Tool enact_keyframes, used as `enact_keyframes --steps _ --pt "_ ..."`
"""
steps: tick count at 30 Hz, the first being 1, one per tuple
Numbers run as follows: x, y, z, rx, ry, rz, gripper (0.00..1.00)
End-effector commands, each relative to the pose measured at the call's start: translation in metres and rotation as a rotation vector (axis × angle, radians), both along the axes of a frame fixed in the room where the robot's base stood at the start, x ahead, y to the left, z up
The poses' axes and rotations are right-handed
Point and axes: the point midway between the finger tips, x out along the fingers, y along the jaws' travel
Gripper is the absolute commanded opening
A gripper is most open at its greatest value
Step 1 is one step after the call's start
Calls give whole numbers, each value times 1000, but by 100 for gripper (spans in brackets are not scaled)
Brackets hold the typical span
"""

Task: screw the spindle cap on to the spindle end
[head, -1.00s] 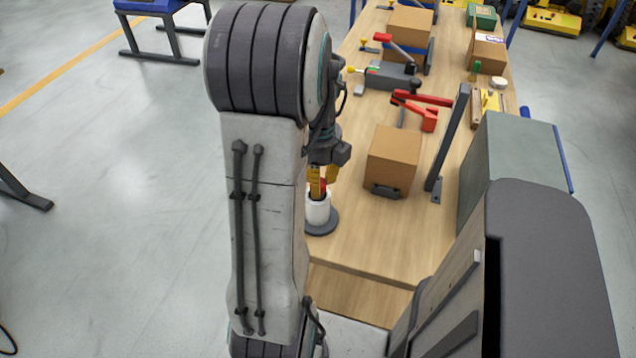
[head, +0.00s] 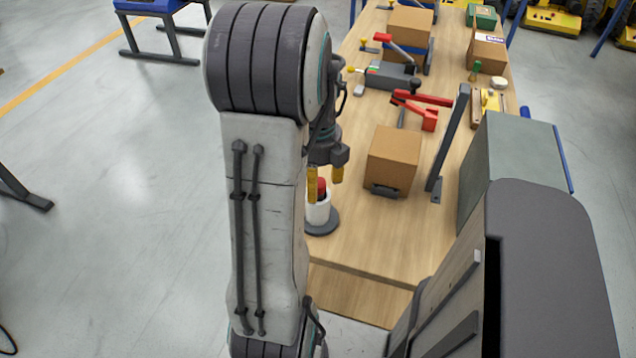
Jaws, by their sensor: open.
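A red piece, which looks like the spindle cap (head: 321,189), sits at the top of a white cylinder (head: 319,212). The cylinder looks like the spindle end and stands upright on a dark round base (head: 323,228) on the table. My gripper (head: 326,184) points down over it with its two yellow fingers spread apart. One finger is to the left of the red cap and the other is to its right, with a visible gap on the right. My arm hides the left side of the base. How far the cap is seated cannot be told.
A cardboard box (head: 393,160) stands on the wooden table (head: 365,240), right of the spindle. A dark upright bar (head: 448,140) and a grey-green box (head: 512,165) stand further right. A red-handled clamp (head: 420,105) lies behind. The table front is clear.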

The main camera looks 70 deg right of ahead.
Motion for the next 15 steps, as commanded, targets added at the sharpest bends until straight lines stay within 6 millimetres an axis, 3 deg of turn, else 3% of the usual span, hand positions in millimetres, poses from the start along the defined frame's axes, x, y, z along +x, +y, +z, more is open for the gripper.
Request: enact_keyframes --steps 5,15 --pt "0 0 0 -1 -1 93 58" --pt "0 0 0 -1 -1 497 58"
